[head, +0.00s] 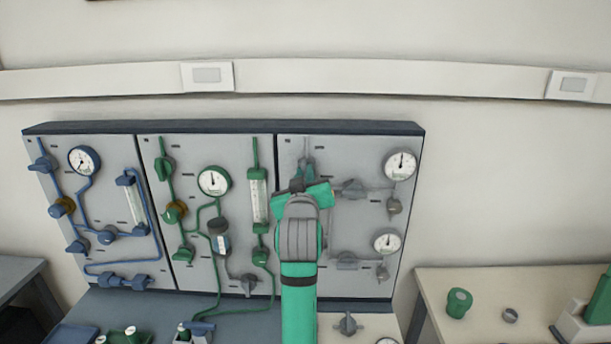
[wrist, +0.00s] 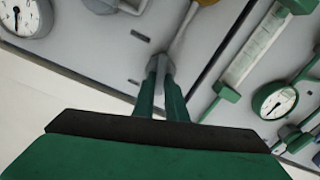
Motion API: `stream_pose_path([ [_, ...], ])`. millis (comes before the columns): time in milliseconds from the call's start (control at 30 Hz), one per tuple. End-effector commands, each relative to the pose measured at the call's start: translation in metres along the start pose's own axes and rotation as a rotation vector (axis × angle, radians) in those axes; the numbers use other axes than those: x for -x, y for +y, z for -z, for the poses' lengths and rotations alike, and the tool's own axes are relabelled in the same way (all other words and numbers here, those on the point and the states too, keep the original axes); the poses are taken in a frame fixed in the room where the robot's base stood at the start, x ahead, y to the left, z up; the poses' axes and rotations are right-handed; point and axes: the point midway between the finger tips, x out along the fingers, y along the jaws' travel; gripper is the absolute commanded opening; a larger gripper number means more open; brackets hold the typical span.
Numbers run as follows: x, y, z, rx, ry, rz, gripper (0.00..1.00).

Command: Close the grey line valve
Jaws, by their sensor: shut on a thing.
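The grey line panel (head: 375,215) is the right one of three on the wall-side board. My gripper (head: 304,187) is at its upper left, with my arm reaching up from below. In the wrist view, my gripper (wrist: 160,82) has its two green fingers close together, shut on a small grey valve handle (wrist: 160,65) at the panel face. In the head view my gripper and wrist hide most of this valve. The handle's exact angle cannot be told.
Grey fittings (head: 352,188) and two gauges, upper (head: 400,165) and lower (head: 387,242), sit to the right. The green panel (head: 188,225) and blue panel (head: 90,215) stand to the left. A side table (head: 460,285) with a green container (head: 458,303) is at right.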

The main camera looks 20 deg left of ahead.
Motion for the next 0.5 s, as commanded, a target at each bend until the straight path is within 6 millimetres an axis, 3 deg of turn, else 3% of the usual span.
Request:
stream_pose_path([
  [500, 0.0001, -0.0012, -0.0015, 0.492, -0.002, -0.002, 0.0],
])
